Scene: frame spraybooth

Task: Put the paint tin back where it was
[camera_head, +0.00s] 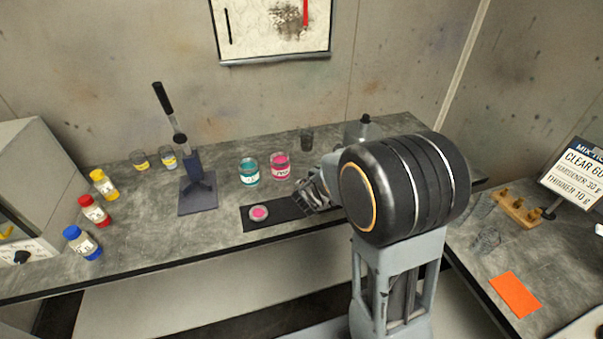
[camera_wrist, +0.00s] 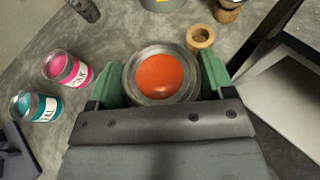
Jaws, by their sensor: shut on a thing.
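A round metal paint tin (camera_wrist: 160,77), open on top with orange paint showing, sits between the two green fingers of my gripper (camera_wrist: 160,92) in the wrist view. The fingers are shut on its sides. In the head view my gripper (camera_head: 311,193) is partly hidden by my arm, over the bench near the right part of a black mat, and the orange tin cannot be made out. A pink-labelled tin (camera_head: 280,166) and a teal-labelled tin (camera_head: 249,172) stand on the bench. In the wrist view the pink tin (camera_wrist: 68,72) and teal tin (camera_wrist: 36,107) stand left of the held tin.
A small pink disc (camera_head: 259,213) lies on the black mat (camera_head: 251,224). A wooden ring (camera_wrist: 201,38) is close beyond the held tin, to its right. A lever stand (camera_head: 197,191), coloured bottles (camera_head: 94,212) and small jars (camera_head: 140,161) occupy the left bench. An orange sheet (camera_head: 515,294) lies on the right bench.

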